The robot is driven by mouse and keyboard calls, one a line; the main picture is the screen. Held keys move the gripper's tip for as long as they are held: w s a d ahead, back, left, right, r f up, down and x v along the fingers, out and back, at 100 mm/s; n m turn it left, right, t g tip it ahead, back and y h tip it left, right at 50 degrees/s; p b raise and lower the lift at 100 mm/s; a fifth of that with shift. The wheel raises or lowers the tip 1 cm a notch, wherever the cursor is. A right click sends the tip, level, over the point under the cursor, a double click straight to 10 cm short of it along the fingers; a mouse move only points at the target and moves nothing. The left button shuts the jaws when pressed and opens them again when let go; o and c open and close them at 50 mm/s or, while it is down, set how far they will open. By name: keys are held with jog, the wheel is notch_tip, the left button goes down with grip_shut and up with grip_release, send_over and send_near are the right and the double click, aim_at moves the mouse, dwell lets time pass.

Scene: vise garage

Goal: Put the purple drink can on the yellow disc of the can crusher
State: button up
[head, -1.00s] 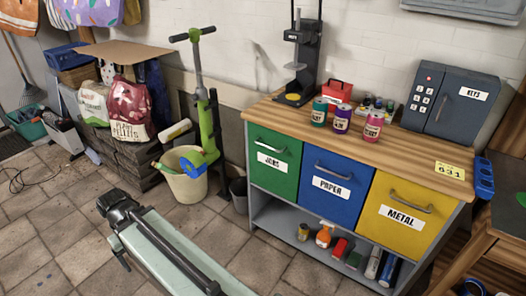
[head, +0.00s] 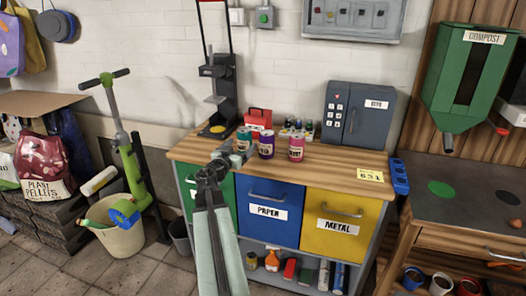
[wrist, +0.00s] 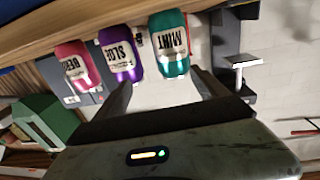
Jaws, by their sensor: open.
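The purple drink can (head: 266,145) stands upright on the wooden counter, between a teal can (head: 243,138) on its left and a pink can (head: 296,148) on its right. The black can crusher (head: 230,92) stands at the counter's left back, with its yellow disc (head: 217,129) bare. My gripper (head: 235,155) is open and empty near the counter's front edge, in front of the teal can. In the wrist view, which is upside down, the open gripper (wrist: 162,84) faces the cans; the teal can (wrist: 168,45) is nearest its middle and the purple can (wrist: 120,55) is beside it.
A red toolbox (head: 258,119) and several small bottles sit behind the cans. A grey key safe (head: 356,113) fills the counter's right back. Green, blue (head: 270,212) and yellow (head: 341,226) drawers are below. A workbench (head: 465,190) is at the right.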

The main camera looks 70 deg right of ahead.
aim_at(267, 137)
jog(key=shift+m+g, duration=0.6)
jog(key=shift+g, duration=0.3)
jog(key=s+d, duration=0.1)
jog(key=s, duration=0.3)
jog(key=s+d, duration=0.1)
jog(key=s, duration=0.1)
jog(key=shift+s+d, duration=0.15)
jog(key=shift+d, duration=0.2)
jog(key=shift+s+d, duration=0.15)
jog(key=shift+d, duration=1.15)
jog(key=shift+s+d, duration=0.2)
jog(key=shift+d, duration=1.1)
jog(key=shift+s+d, duration=0.15)
jog(key=shift+d, duration=1.15)
jog(key=shift+a, duration=0.1)
grip_shut()
